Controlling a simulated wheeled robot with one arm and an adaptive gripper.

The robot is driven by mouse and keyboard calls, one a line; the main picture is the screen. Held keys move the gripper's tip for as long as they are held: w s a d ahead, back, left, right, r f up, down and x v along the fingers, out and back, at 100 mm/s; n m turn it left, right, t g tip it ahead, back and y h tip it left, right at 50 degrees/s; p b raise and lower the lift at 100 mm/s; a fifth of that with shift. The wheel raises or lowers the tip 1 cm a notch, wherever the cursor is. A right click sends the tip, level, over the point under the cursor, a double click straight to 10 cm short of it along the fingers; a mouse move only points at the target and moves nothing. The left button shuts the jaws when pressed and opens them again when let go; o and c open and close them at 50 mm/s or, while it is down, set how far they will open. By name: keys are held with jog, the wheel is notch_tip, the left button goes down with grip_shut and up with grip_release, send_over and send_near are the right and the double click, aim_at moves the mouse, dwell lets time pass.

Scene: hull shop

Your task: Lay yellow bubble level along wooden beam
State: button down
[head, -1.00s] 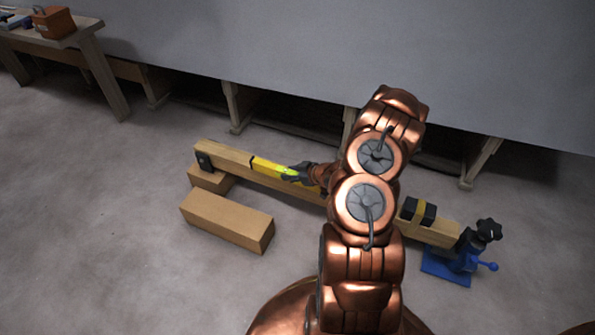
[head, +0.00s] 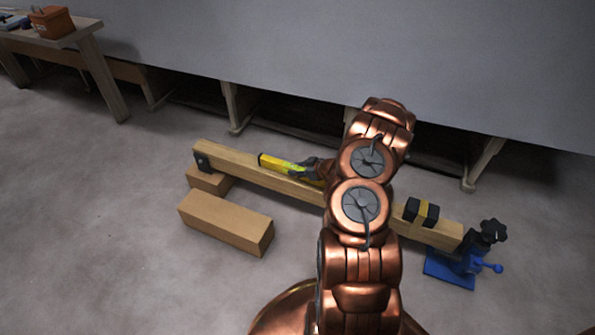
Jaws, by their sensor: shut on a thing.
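The yellow bubble level (head: 276,164) lies lengthwise over the wooden beam (head: 237,163), roughly in line with it. I cannot tell whether it touches the beam's top or is held just above it. My gripper (head: 304,169) is shut on the level near its middle. My arm hides the level's right end and the middle of the beam. The beam runs from a wooden block (head: 208,180) at the left to a blue stand (head: 449,269) with a black knob at the right.
A loose wooden block (head: 226,222) lies on the floor in front of the beam. A black and yellow object (head: 421,211) sits on the beam's right part. A grey hull wall rises behind. A workbench (head: 85,35) with an orange toolbox (head: 51,22) stands at far left.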

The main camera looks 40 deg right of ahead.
jog(key=c, duration=0.7)
grip_release()
jog(key=p+v, duration=0.4)
jog(key=v, duration=0.8)
jog(key=w+r+g+h, duration=0.3)
jog(key=w+r+h, duration=0.1)
jog(key=r, duration=0.5)
jog(key=s+a+r+m+g+h, duration=0.2)
jog(key=s+a+r+g, duration=0.3)
jog(key=r, duration=0.4)
jog(key=s+a+r+g+y, duration=0.1)
jog(key=s+a+r, duration=0.3)
jog(key=s+a, duration=0.5)
jog(key=s+a+r+m+g, duration=0.1)
jog(key=s+a+r+g, duration=0.2)
jog(key=s+a, duration=0.6)
jog(key=s+a+r+m+g+y, duration=0.1)
jog(key=s+a+r, duration=0.5)
jog(key=s, duration=0.8)
jog(key=shift+s+a+r+g+y, duration=0.15)
jog(key=shift+a+g, duration=0.3)
jog(key=shift+a, duration=0.45)
jog(key=shift+a+r+g+y, duration=0.15)
jog(key=shift+a+g, duration=0.3)
jog(key=shift+a, duration=0.5)
